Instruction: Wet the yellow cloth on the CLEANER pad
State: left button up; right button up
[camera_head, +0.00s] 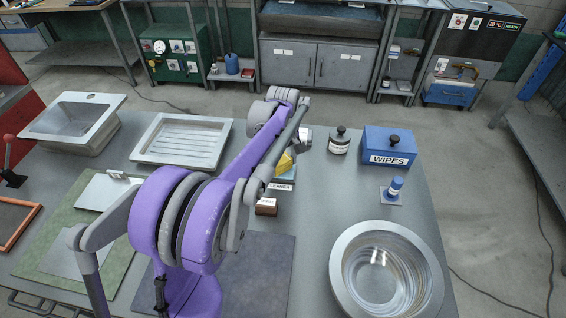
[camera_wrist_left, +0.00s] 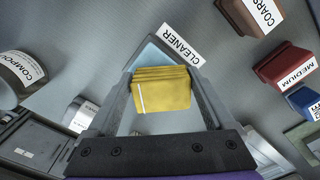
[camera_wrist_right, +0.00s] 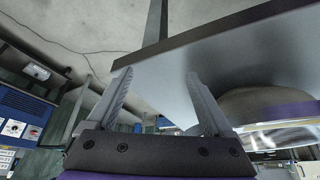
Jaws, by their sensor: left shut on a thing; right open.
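My left gripper (camera_wrist_left: 163,105) is shut on the folded yellow cloth (camera_wrist_left: 162,88), which sits between its two fingers. The cloth also shows in the head view (camera_head: 285,163), partly hidden behind my purple left arm. The CLEANER pad, a pale blue pad with a white label (camera_wrist_left: 181,45), lies behind the cloth in the left wrist view. In the head view its label (camera_head: 281,186) shows just below the cloth. The cloth overlaps the pad in both views; I cannot tell whether they touch. My right gripper (camera_wrist_right: 158,85) is open and empty, near the table edge.
A COARSE block (camera_wrist_left: 243,18), a MEDIUM block (camera_wrist_left: 287,66) and a blue block (camera_wrist_left: 302,103) stand near the pad. The blue WIPES box (camera_head: 389,148), a jar (camera_head: 339,141) and a large metal bowl (camera_head: 386,272) stand to the right. My left arm crosses the table's middle.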

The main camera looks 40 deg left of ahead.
aim_at(284, 161)
pick_arm(q)
jog(key=shift+f+b, duration=0.3)
jog(key=shift+f, duration=0.2)
pick_arm(e)
jog(key=shift+f, duration=0.3)
dwell(0.9)
pick_arm(q)
jog(key=shift+r+p, duration=2.3)
jog(key=shift+r, duration=1.25)
pick_arm(e)
jog(key=shift+w+r, duration=0.25)
jog(key=shift+r, duration=1.05)
jog(key=shift+w+r, duration=0.2)
jog(key=shift+r, duration=1.05)
pick_arm(q)
jog(key=shift+r, duration=0.1)
pick_arm(e)
jog(key=shift+r, duration=0.1)
pick_arm(q)
jog(key=shift+w, duration=0.1)
